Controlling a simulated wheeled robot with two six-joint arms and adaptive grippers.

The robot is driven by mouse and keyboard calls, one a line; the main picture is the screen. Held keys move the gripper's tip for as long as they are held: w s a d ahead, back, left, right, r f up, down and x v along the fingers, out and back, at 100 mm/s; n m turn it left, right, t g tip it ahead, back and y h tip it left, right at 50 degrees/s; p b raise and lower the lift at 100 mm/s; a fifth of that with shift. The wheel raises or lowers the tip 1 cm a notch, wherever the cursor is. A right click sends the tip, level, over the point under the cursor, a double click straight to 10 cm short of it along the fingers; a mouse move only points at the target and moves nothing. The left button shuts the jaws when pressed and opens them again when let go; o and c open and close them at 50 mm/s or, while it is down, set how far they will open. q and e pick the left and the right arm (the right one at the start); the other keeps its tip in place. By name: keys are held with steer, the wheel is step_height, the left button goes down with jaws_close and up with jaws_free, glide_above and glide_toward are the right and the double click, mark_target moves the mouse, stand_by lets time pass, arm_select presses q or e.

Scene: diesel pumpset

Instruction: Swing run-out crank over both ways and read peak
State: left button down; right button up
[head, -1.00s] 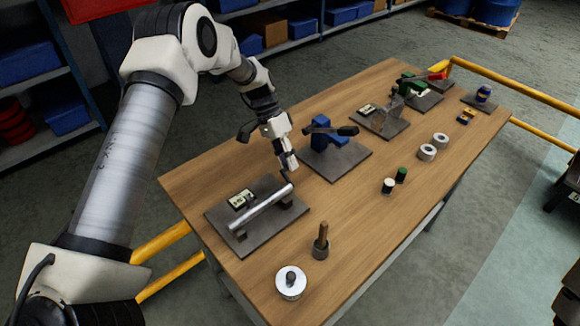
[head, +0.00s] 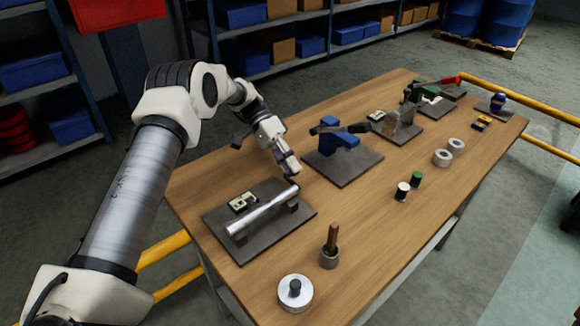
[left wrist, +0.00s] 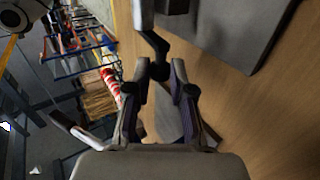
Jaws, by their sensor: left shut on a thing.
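The run-out fixture is a dark plate (head: 262,240) on the near left of the table, carrying a bright silver shaft (head: 262,210) on two supports. A small pale readout (head: 243,202) sits behind the shaft; its figures are too small to read. The crank is at the shaft's far right end, mostly hidden by my gripper in the head view. In the left wrist view the dark bent crank (left wrist: 152,40) runs down between the fingertips. My left gripper (head: 292,175) is shut on the crank's handle; it also shows in the left wrist view (left wrist: 161,76). My right gripper is not in view.
A blue clamp-like device (head: 338,139) on its plate stands right of my gripper. A silver disc (head: 295,292) and a cup with a brown handle (head: 330,246) stand in front. Several small cylinders stand farther right. Yellow rails (head: 165,262) run beside the table.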

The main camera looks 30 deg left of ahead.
arm_select(q)
steer(key=c, duration=1)
jaws_free()
steer(key=shift+v, duration=3.75)
